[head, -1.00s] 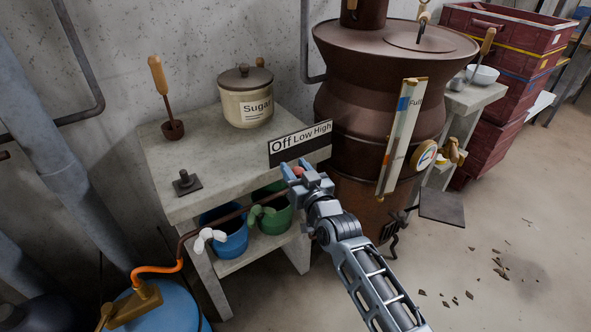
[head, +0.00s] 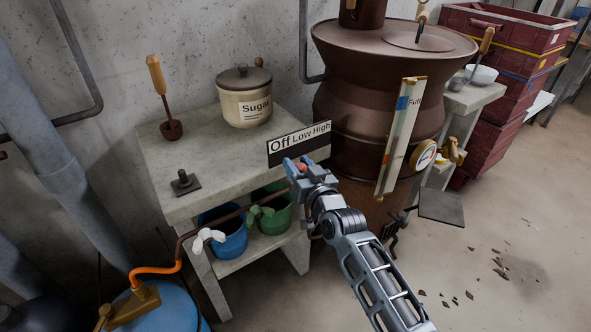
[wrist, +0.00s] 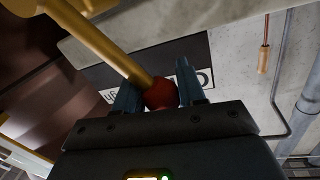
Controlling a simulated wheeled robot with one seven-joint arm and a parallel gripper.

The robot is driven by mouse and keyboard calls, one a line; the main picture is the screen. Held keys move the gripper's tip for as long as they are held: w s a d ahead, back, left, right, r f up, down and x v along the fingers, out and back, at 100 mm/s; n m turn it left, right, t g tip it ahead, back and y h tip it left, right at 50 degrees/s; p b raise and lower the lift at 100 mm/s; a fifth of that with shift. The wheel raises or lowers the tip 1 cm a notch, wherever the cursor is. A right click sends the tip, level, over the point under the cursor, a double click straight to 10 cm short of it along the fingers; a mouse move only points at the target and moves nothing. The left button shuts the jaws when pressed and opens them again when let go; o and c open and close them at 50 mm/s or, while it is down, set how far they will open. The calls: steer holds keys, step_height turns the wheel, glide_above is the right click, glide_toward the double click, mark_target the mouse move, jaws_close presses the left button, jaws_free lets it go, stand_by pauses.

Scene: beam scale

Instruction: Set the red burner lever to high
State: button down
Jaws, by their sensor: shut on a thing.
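The burner lever shows in the wrist view as a yellow bar (wrist: 98,42) ending in a red ball knob (wrist: 160,94). My gripper (wrist: 159,91) has its two blue-grey fingers on either side of the knob and is shut on it. In the head view my gripper (head: 297,166) is just below the Off/Low/High sign (head: 299,143), and a little of the red knob (head: 302,167) shows between the fingers. The knob appears below the Low part of the sign. The lever's bar is hidden behind my gripper in the head view.
A brown metal still (head: 385,110) stands right of the sign, with a gauge (head: 423,154) on its side. A stone bench (head: 225,160) carries a sugar pot (head: 244,98). Blue (head: 230,240) and green (head: 272,218) buckets stand beneath.

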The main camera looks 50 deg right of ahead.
steer(key=shift+s+d+r+m+b, duration=0.1)
steer(key=shift+s+d+m+b, duration=0.15)
steer(key=shift+d+m, duration=0.45)
steer(key=d+m+b, duration=0.1)
steer(key=d+m, duration=0.1)
steer(key=s+d+m+y, duration=0.1)
steer(key=d+m, duration=0.1)
steer(key=shift+r+g+b, duration=0.15)
steer(key=shift+g+b, duration=0.2)
steer(key=shift+g, duration=0.05)
steer(key=shift+s+d+f+m, duration=0.15)
steer(key=shift+s+d+m, duration=0.05)
steer(key=shift+d+m, duration=0.35)
steer(key=shift+s+d+f+m, duration=0.1)
steer(key=shift+s+d+m, duration=0.05)
steer(key=shift+d+m, duration=0.35)
steer(key=shift+s+d+f+m+y+b, duration=0.1)
steer(key=shift+d+f+m+y+b, duration=0.15)
steer(key=shift+d+m, duration=0.15)
steer(key=shift+s+d+f+m+y+b, duration=0.1)
steer(key=shift+d+m+y+b, duration=0.15)
steer(key=shift+m, duration=0.2)
steer(key=shift+d, duration=0.1)
steer(key=c, duration=1)
jaws_free()
steer(key=o, duration=0.3)
steer(key=shift+d+r, duration=0.1)
steer(key=shift+s, duration=0.1)
